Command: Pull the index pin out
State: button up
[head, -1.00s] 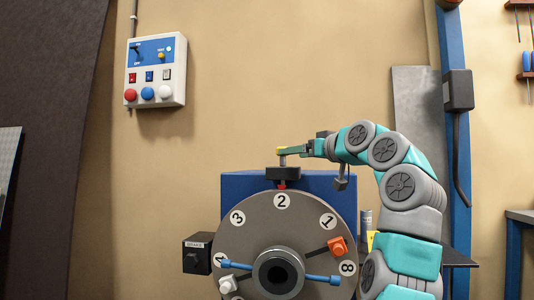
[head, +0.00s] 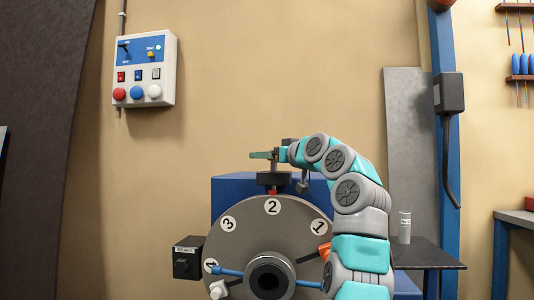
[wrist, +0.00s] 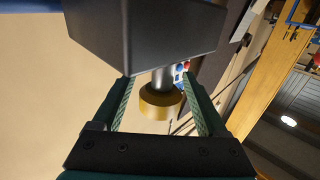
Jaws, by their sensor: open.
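The index pin has a brass-yellow knob (wrist: 160,103) on a grey shaft (wrist: 163,76), which runs into a dark block in the wrist view (wrist: 140,35). In the head view the block (head: 274,178) sits above the numbered grey plate (head: 240,240), over the label 2, with a red bit under it. My gripper (head: 263,155) is open above the block. In the wrist view its two fingers (wrist: 160,105) stand on either side of the knob, with a visible gap on each side. In the head view the fingers hide the knob.
A blue housing (head: 228,190) stands behind the plate. A control panel (head: 145,70) hangs on the wall. A blue post (head: 447,180) and a dark shelf (head: 425,255) are at right.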

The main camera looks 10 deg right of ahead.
jog(key=shift+c, duration=0.4)
grip_shut()
dwell(1.0)
